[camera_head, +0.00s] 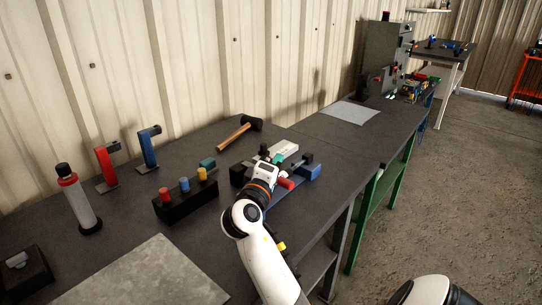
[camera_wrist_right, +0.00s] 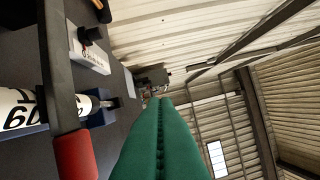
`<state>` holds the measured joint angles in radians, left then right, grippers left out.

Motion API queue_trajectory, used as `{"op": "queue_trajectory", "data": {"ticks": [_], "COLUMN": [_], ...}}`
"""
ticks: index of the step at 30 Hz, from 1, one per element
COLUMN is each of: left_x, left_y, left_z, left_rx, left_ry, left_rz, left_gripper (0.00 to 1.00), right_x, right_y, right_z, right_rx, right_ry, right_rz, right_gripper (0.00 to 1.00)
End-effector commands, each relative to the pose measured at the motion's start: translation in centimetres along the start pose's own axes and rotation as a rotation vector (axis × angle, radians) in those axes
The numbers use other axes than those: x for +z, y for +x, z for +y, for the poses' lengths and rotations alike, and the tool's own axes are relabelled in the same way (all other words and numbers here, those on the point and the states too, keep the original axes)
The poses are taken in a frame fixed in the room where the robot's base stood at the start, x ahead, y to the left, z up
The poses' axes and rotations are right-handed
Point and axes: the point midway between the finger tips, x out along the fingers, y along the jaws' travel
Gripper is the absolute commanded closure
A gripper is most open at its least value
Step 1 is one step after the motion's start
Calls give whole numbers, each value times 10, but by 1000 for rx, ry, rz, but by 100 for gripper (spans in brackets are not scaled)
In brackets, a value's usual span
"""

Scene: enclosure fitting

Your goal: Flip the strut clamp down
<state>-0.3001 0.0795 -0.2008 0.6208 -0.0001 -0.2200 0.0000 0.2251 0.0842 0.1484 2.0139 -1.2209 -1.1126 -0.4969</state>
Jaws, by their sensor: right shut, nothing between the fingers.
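My right gripper (camera_wrist_right: 159,104) shows in the wrist view as two green fingers pressed together with nothing between them. In the head view my right arm reaches over the fixture on the bench and hides part of it. The strut clamp shows as a dark bar with a red grip (camera_wrist_right: 75,155) at its end; the red grip also shows in the head view (camera_head: 286,183). In the wrist view the bar crosses in front of a white printed cylinder (camera_wrist_right: 20,110), left of my fingers. I see no contact between fingers and clamp. My left gripper is not in view.
A white block (camera_head: 286,147) lies behind the fixture, and a hammer (camera_head: 235,136) lies farther back. A black rack (camera_head: 185,203) with red, blue and yellow pegs stands to the left. A grey plate (camera_head: 145,280) lies at the front left. The bench (camera_head: 330,150) is clear to the right.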

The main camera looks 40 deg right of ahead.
Motion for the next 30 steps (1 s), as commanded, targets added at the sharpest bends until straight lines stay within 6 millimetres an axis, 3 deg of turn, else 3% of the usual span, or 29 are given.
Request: {"op": "queue_trajectory", "data": {"ticks": [12,30], "left_x": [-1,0], "left_y": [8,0], "left_z": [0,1], "left_rx": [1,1], "left_ry": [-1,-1], "left_rz": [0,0], "left_gripper": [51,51], "right_x": [-9,-7], "right_y": [-4,0], "right_z": [14,6], "right_rx": [0,0], "right_ry": [0,0], "right_rz": [-1,0], "right_gripper": [100,100]}}
